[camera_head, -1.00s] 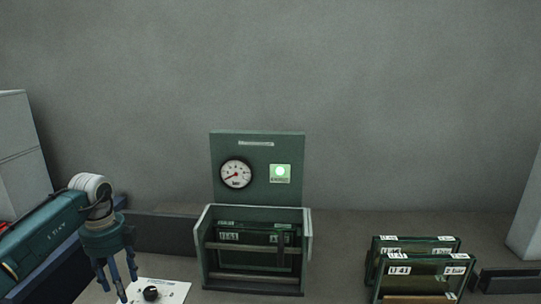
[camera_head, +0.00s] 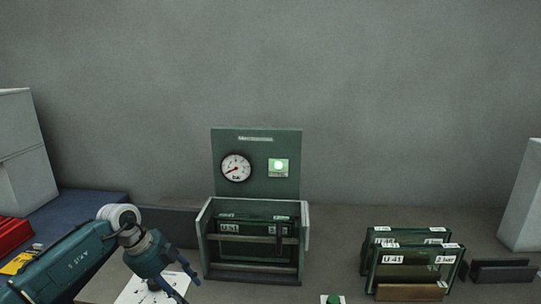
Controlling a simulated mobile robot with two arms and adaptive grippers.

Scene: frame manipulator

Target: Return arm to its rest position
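My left arm comes in from the left, teal with a pale round wrist joint. Its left gripper (camera_head: 172,284) points down and to the right over a white panel (camera_head: 133,291) at the bottom left. The blue fingers are spread apart with nothing seen between them; their lowest part is close to the frame's bottom edge. The gripper covers most of the panel and its dark knob. My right arm and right gripper are not in view.
A green station with a gauge (camera_head: 236,167) and a lit green lamp (camera_head: 278,166) holds a frame in its open box (camera_head: 203,250). Labelled frames (camera_head: 408,274) stand at the right. A green button (camera_head: 334,299) shows at the bottom. Grey wall closes the back.

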